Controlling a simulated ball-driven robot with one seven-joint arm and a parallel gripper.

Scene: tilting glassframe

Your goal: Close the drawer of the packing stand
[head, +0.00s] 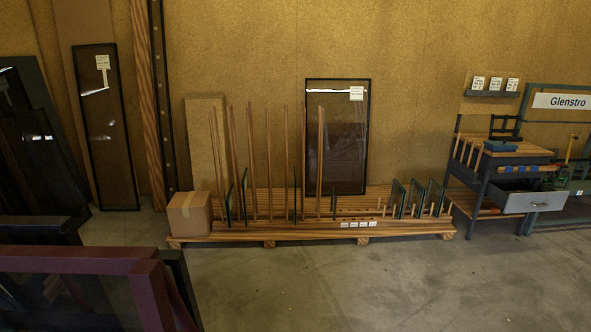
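The packing stand (475,168) is at the right of the head view, a dark-framed bench with a wooden top. Its drawer (535,201) has a light grey front with a small handle and is pulled out, jutting forward and to the right below the top. My gripper is not in view.
A wooden rack (300,233) with upright posts and glass panes stands along the wall, left of the stand. A cardboard box (189,212) sits on its left end. Dark and maroon frames (80,262) fill the lower left. The concrete floor (400,285) in front is clear.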

